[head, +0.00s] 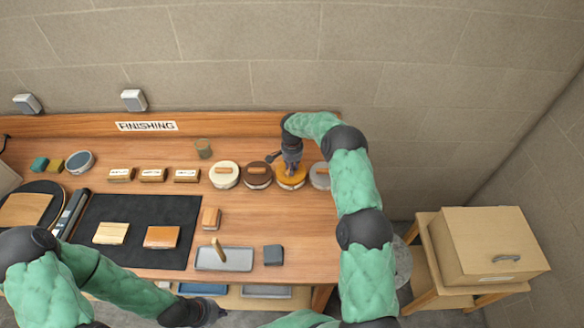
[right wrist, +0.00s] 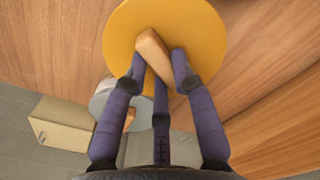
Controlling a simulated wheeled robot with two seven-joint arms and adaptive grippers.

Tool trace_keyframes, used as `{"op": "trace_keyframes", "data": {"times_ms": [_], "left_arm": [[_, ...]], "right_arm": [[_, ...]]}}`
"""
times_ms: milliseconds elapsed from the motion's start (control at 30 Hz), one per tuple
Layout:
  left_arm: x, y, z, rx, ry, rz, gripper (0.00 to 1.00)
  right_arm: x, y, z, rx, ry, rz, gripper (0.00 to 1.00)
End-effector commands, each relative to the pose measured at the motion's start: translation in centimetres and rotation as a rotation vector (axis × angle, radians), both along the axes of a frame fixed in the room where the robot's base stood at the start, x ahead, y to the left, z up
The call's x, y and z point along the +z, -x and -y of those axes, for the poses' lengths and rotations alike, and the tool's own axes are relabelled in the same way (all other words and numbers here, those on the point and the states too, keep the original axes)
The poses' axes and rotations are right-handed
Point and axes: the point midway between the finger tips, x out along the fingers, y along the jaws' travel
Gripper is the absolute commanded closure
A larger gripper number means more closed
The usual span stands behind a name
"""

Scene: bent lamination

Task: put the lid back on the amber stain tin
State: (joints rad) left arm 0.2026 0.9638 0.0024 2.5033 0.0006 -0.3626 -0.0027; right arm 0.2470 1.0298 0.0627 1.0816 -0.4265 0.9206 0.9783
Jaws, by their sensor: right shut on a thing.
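The amber lid (head: 283,178) is a round yellow-orange disc with a wooden bar handle, at the back right of the bench, in the row of round tins. It fills the top of the right wrist view (right wrist: 205,28). My right gripper (head: 291,168) comes down from above and is shut on the lid's wooden handle (right wrist: 150,47), with fingers on both sides of it. The amber tin is mostly hidden under the lid; I cannot tell whether the lid is seated or just above it. My left gripper (head: 212,312) is low at the bench's front edge, its fingers unclear.
A cream-lidded tin (head: 224,182), a brown-lidded tin (head: 257,183) and a grey-lidded tin (head: 319,183) stand close beside it. A grey tray (head: 224,265) lies in front.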

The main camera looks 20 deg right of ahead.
Motion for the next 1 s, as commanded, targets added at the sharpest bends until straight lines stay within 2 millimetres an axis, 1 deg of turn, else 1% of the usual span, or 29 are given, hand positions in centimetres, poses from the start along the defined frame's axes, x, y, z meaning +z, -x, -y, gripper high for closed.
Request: {"op": "trace_keyframes", "data": {"times_ms": [600, 1000], "left_arm": [[-0.72, 0.01, 0.0, 0.0, 0.0, 0.0, 1.0], [-0.72, 0.0, 0.0, 0.0, 0.0, 0.0, 1.0]], "right_arm": [[-0.09, -0.03, 0.01, 0.0, 0.0, 0.001, 1.0], [-0.04, -0.01, 0.01, 0.0, 0.0, 0.0, 1.0]]}}
